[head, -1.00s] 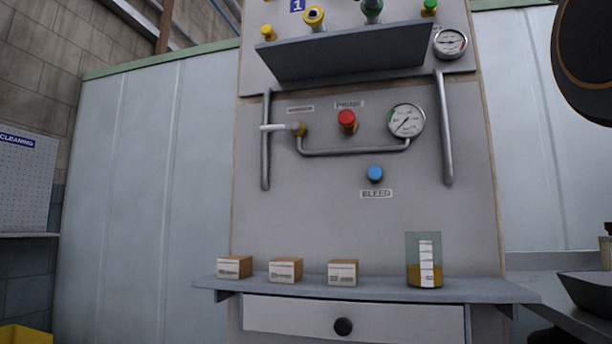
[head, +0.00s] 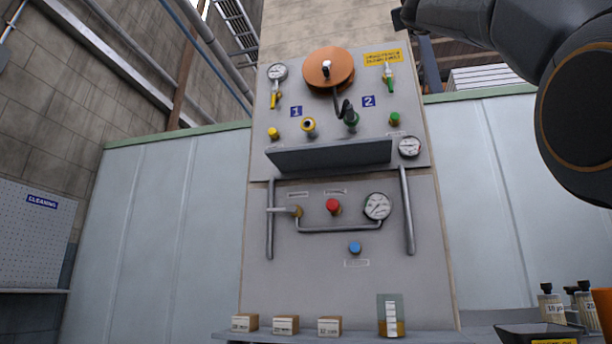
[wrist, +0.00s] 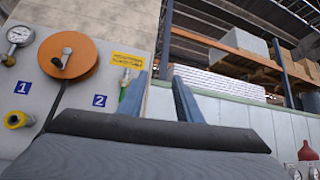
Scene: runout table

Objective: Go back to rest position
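My gripper (wrist: 160,84) shows in the wrist view with its two blue-grey fingers apart and nothing between them. It points up past the right edge of the grey panel, which also shows in the head view (head: 340,245). My arm (head: 575,110) crosses the upper right of the head view; the gripper's fingers cannot be made out there. The orange reel (head: 329,68) is at the panel's top and shows left of the fingers in the wrist view (wrist: 68,57).
A shelf at the panel's foot holds three small boxes (head: 285,325) and a beaker (head: 391,317) of amber liquid. A dark tray (head: 535,334) and several bottles (head: 584,305) stand at lower right. A ledge (head: 330,155) juts from the panel. Racking (wrist: 235,45) stands behind the wall.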

